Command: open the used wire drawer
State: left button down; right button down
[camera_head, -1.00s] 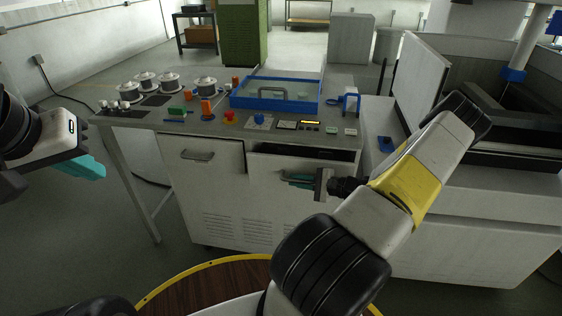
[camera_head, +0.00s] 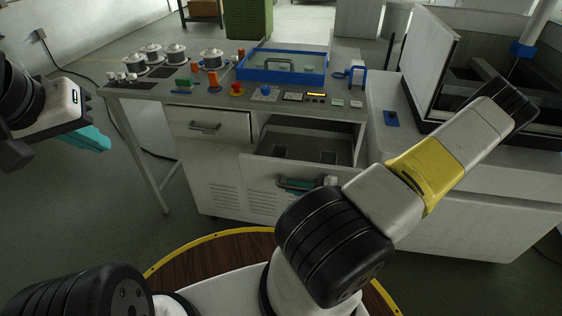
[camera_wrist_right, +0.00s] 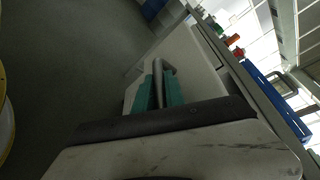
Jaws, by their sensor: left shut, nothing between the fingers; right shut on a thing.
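The right-hand drawer (camera_head: 262,171) of the white cabinet stands pulled out in the head view. Its inside shows a grey floor with dark rectangular patches. My right gripper (camera_head: 303,186) is shut on the drawer's handle (camera_head: 292,181), partly hidden by my forearm. In the right wrist view its teal fingers (camera_wrist_right: 160,88) sit on both sides of the grey bar handle (camera_wrist_right: 158,80). The left-hand drawer (camera_head: 190,122) is closed, with its own bar handle (camera_head: 205,127). My left gripper (camera_head: 92,139), with teal fingers, is shut and empty, left of the cabinet.
The cabinet top (camera_head: 225,101) carries several wire spools (camera_head: 176,54), a blue-framed tray (camera_head: 282,66), a red button (camera_head: 236,88) and small coloured parts. Floor left of the cabinet is clear.

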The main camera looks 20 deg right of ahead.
dwell(0.3)
jog(key=c, duration=1.4)
grip_release()
jog(key=v, duration=0.8)
jog(key=shift+w, duration=0.1)
jog(key=shift+r, duration=0.1)
